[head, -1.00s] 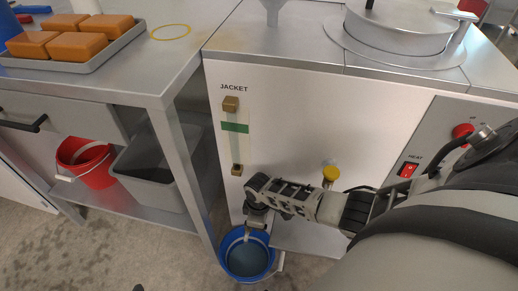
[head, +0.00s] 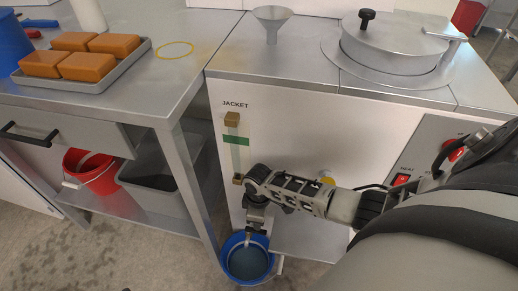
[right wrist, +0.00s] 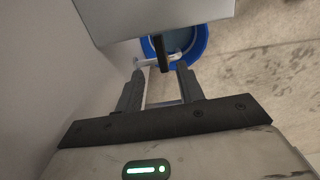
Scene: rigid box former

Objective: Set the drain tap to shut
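The drain tap shows in the right wrist view as a black lever (right wrist: 162,55) and a pale spout, low at the front of the steel machine (head: 300,130). My right gripper (right wrist: 162,72) is open, with one finger on each side of the lever. I cannot tell whether the fingers touch it. In the head view my right gripper (head: 256,228) points down above the blue bucket (head: 232,262) and hides most of the tap. Whether the tap is open or shut I cannot tell. My left gripper is not in view.
The JACKET sight gauge (head: 232,140) is on the machine's front panel, left of my right wrist. A red switch (head: 402,180) is on the right. A steel bench (head: 150,95) with a tray of orange blocks (head: 82,88) stands at the left. A red bucket (head: 95,175) sits under it.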

